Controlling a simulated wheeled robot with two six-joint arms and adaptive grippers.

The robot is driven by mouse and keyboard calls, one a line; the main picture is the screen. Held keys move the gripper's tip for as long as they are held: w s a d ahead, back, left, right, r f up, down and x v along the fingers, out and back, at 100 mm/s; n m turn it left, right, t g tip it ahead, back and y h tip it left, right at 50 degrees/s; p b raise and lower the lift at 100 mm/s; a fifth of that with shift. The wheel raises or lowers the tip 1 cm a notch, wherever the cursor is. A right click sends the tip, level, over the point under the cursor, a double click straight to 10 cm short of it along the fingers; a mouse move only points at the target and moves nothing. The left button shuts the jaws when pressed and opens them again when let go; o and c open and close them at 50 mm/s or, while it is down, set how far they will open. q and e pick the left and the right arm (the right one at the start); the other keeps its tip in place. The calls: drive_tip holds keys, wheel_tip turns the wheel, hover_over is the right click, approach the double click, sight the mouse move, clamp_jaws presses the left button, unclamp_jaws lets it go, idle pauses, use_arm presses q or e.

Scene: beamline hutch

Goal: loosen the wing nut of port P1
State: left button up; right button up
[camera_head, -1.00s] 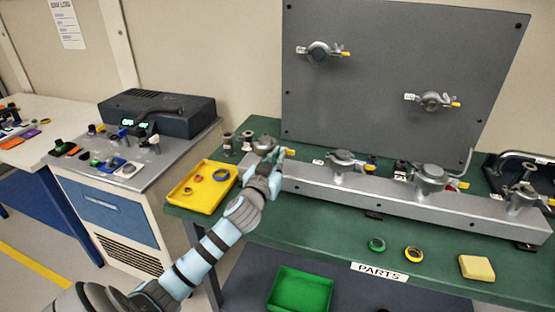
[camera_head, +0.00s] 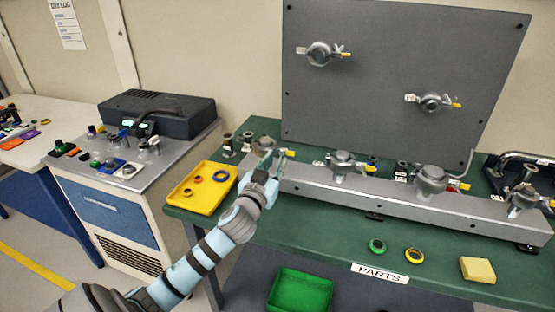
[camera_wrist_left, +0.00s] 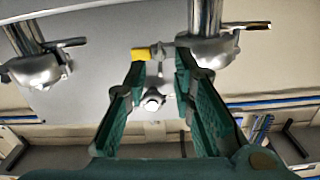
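The leftmost port clamp (camera_head: 264,144) on the grey rail is partly hidden by my left gripper (camera_head: 272,161); I cannot read its label as P1. In the left wrist view, a silver clamp (camera_wrist_left: 208,50) hangs on a pipe at the upper right. A yellow-tipped piece (camera_wrist_left: 141,54) and a silver bolt end with a nut (camera_wrist_left: 152,101) show between the two teal fingers of my left gripper (camera_wrist_left: 160,66). The fingers are apart, with a gap around the bolt end; contact is not clear. My right gripper is not in view.
The rail (camera_head: 400,197) bears several clamps, and two more sit on the grey panel (camera_head: 390,65). A yellow tray (camera_head: 192,208) with rings lies left of my gripper. A green bin (camera_head: 300,290) sits below. Loose rings and a yellow block (camera_head: 477,268) lie at the front.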

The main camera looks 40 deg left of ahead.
use_arm(q)
drive_tip(key=v, duration=0.5)
drive_tip(key=shift+s+d+r, duration=0.1)
drive_tip(key=shift+s, duration=0.2)
